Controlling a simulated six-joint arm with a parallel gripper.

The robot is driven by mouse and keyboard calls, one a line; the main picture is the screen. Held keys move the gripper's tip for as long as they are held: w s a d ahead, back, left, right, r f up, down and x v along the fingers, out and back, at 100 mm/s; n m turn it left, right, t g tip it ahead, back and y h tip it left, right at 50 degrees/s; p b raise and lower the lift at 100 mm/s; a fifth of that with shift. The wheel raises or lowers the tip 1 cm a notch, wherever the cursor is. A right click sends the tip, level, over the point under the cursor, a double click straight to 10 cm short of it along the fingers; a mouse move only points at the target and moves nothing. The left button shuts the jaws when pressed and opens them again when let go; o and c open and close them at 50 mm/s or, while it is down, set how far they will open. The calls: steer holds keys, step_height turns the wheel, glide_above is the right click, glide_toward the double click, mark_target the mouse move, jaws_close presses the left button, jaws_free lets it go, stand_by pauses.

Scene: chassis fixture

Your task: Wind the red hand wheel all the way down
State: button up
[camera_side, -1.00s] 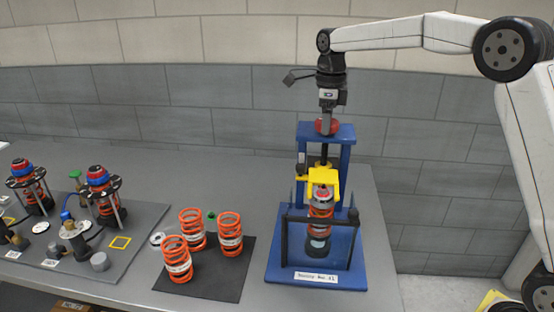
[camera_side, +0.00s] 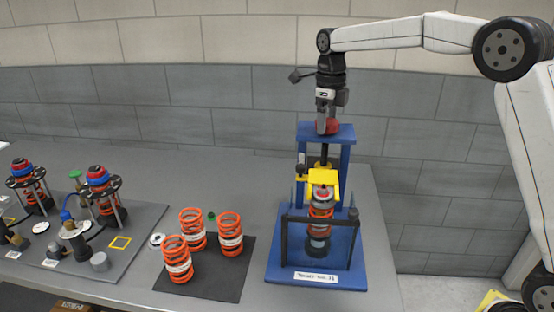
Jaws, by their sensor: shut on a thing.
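The red hand wheel (camera_side: 333,127) sits on top of the blue press frame (camera_side: 347,150). My gripper (camera_side: 325,127) points straight down from above and is shut on the hand wheel, partly hiding it. Below the frame's top beam, a dark screw (camera_side: 324,154) runs down to a yellow press plate (camera_side: 323,184). The yellow plate is at the top of an orange spring and damper unit (camera_side: 320,211) standing upright in the press. A dark guard bar (camera_side: 318,218) crosses in front of the unit.
Several loose orange springs (camera_side: 177,261) stand on a black mat (camera_side: 228,283) left of the press. Further left, a grey board (camera_side: 125,268) carries assembled spring units and small parts. Bare grey table (camera_side: 265,189) lies between mat and press.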

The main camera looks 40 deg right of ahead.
steer(key=shift+m, duration=0.3)
steer(key=shift+m, duration=1.5)
steer(key=o, duration=1.1)
steer(key=shift+c, duration=0.2)
